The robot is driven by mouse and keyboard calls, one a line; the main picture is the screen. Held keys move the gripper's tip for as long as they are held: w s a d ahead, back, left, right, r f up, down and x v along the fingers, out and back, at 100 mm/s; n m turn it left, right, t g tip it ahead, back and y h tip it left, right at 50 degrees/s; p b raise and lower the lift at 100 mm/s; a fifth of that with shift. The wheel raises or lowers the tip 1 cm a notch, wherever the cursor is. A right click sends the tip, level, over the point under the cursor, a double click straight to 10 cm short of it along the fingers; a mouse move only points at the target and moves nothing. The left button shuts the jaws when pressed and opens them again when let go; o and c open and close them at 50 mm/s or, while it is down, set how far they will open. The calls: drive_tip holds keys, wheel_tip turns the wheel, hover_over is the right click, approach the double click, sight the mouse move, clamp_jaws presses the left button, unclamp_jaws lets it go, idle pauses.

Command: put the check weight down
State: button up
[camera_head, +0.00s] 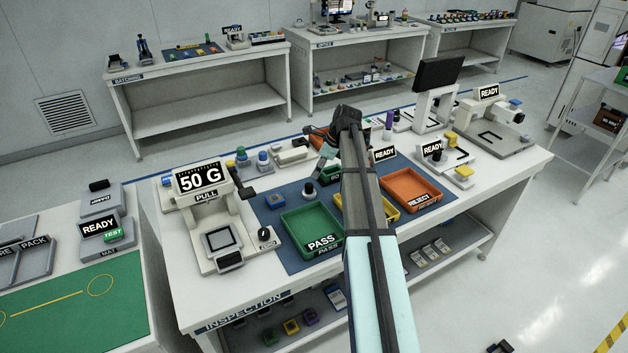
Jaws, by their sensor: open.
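A small dark knob-shaped piece with a pale base (309,190), which looks like the check weight, stands upright on the blue mat (283,256) of the inspection table, just behind the green PASS tray (312,231). My gripper (319,170) is above and slightly right of this piece, pointing down. Its jaws are open, and the piece appears to be apart from them. My arm reaches over the table from the front and hides part of the mat and the tray beside PASS.
A pull tester (207,215) showing 50 G stands left of the mat. READY machines (495,125) stand at the table's right. Small bottles and fixtures line the back edge.

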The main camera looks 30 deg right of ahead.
drive_tip(key=shift+v, duration=1.2)
